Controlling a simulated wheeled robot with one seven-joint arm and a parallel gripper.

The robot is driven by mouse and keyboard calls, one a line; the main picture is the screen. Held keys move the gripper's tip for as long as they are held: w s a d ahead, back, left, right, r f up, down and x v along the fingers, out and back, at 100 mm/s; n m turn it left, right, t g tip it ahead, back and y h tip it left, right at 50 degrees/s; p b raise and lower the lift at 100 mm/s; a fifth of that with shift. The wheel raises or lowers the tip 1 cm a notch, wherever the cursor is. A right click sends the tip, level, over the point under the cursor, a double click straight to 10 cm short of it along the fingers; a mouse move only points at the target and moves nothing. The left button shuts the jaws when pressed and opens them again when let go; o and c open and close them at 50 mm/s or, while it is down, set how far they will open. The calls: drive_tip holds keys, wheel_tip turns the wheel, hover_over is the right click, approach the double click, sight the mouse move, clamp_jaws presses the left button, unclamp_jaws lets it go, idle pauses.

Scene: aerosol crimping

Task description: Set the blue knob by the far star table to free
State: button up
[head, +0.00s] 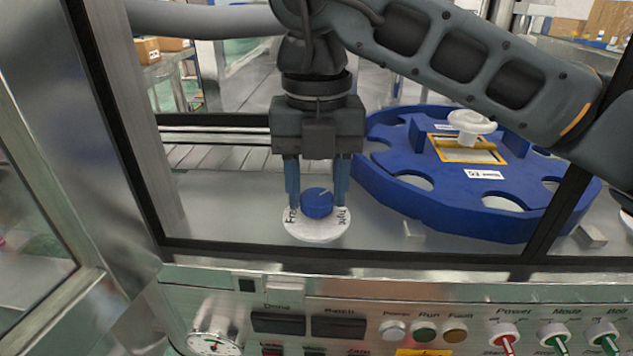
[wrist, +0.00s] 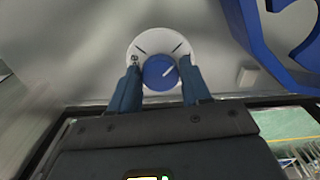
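The blue knob (head: 317,204) sits on a round white dial plate (head: 318,232), marked "Free" on the left and "Tight" on the right. A white pointer line on the knob's top points up and to the right, towards the Tight side. In the wrist view, the knob (wrist: 160,73) shows its line to the upper right. My gripper (head: 316,193) points down over the dial, open, with one blue finger on each side of the knob. In the wrist view, gaps show between the fingers and the knob. The blue star table (head: 450,205) stands to the right of the dial.
A metal window frame and a control panel (head: 400,310) with buttons, a gauge and red and green switches lie in front. A conveyor (head: 215,155) runs behind left. A small metal block (head: 413,230) sits between dial and star table.

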drive_tip(key=c, duration=0.6)
drive_tip(key=shift+n, duration=0.3)
drive_tip(key=n+b, duration=0.1)
drive_tip(key=n, duration=0.1)
drive_tip(key=shift+f+n+b, duration=0.1)
drive_tip(key=shift+n+b, duration=0.2)
drive_tip(key=shift+b, duration=0.1)
drive_tip(key=n+b, duration=0.1)
drive_tip(key=n, duration=0.2)
drive_tip(key=shift+n, duration=0.3)
drive_tip(key=n+b, duration=0.1)
drive_tip(key=n, duration=0.4)
drive_tip(key=shift+s+a+n+b, duration=0.1)
drive_tip(key=shift+a+n+b, duration=0.05)
drive_tip(key=shift+n+b, duration=0.2)
drive_tip(key=n, duration=0.5)
drive_tip(key=shift+n, duration=0.35)
